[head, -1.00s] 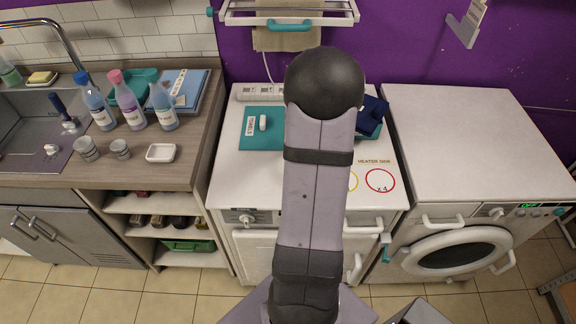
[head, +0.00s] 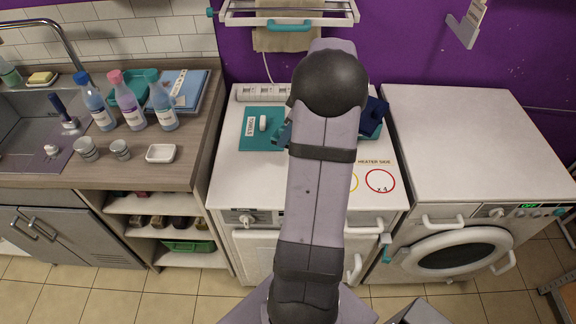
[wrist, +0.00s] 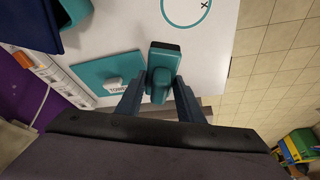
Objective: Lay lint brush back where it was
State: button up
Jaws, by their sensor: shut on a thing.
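The lint brush (wrist: 163,66), teal with a dark end, is between the two fingers of my gripper (wrist: 158,100) in the wrist view. My gripper is shut on it, above the white worktop (wrist: 115,35). In the head view, my arm hides the brush and most of the gripper; a dark teal finger part (head: 283,134) shows left of the arm, near the right edge of the teal mat (head: 247,138). That mat, with a label and a small white object, lies beside the brush in the wrist view (wrist: 92,72). Whether the brush touches the worktop cannot be told.
A teal bin with dark blue cloth (head: 373,115) stands right of my arm. A power strip (head: 262,92) lies along the back edge. A red circle (head: 380,181) marks the front right of the worktop. The washing machine top (head: 460,140) is bare.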

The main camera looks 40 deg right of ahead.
jog(key=shift+f+p, duration=1.4)
jog(key=shift+f, duration=3.6)
jog(key=shift+f, duration=0.15)
jog(key=o, duration=1)
